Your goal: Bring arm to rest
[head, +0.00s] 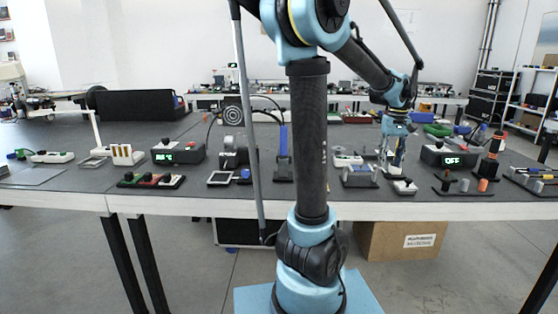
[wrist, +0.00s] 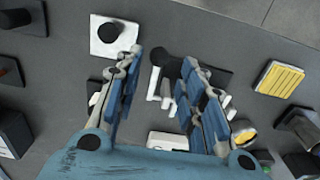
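My gripper (head: 393,160) hangs from my blue and black arm, pointing down over the right half of the dark workbench (head: 225,202). In the wrist view my gripper (wrist: 161,57) is open, with its two blue fingers well apart and nothing held between them. A black-knobbed white piece (head: 404,187) sits on the bench just in front of the gripper in the head view. In the wrist view a dark rounded part (wrist: 168,60) and white pegs (wrist: 155,85) lie below, between the fingers. I cannot tell the exact gap between fingertips and bench.
A grey block fixture (head: 360,176) stands left of the gripper, and a timer box (head: 449,157) stands to its right. A white plate with a black knob (wrist: 112,38) and a yellow ribbed block (wrist: 279,79) show in the wrist view. A cardboard box (head: 400,240) is under the bench.

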